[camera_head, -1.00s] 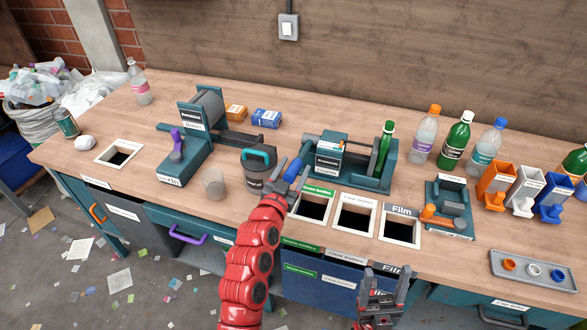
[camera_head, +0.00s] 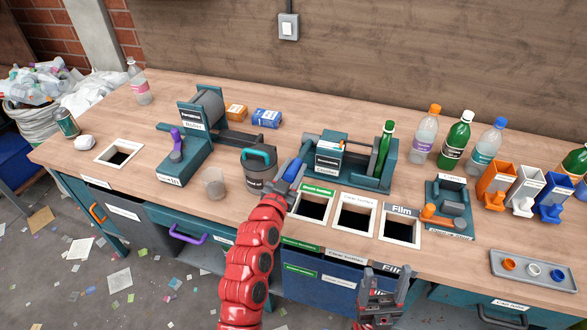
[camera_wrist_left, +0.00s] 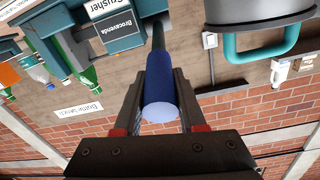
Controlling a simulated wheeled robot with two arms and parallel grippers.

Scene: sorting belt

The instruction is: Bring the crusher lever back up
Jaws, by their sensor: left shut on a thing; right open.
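The crusher (camera_head: 328,158) is a teal machine in the middle of the bench, with a green bottle (camera_head: 384,148) upright in its right part. Its lever has a blue handle (camera_head: 292,169) at the left side, low and tilted toward the front of the bench. My left gripper (camera_head: 287,183) is shut on that handle. In the left wrist view the blue handle (camera_wrist_left: 160,92) sits between the two fingers, and the crusher (camera_wrist_left: 125,22) shows above it. The lever's pivot is not clear. My right gripper (camera_head: 383,288) is open and empty in front of the bench.
A dark bin with a teal handle (camera_head: 259,170) stands close left of my left gripper, with a clear cup (camera_head: 214,183) beside it. Square chute openings (camera_head: 355,214) lie just right. Several bottles (camera_head: 456,140) stand at the back right.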

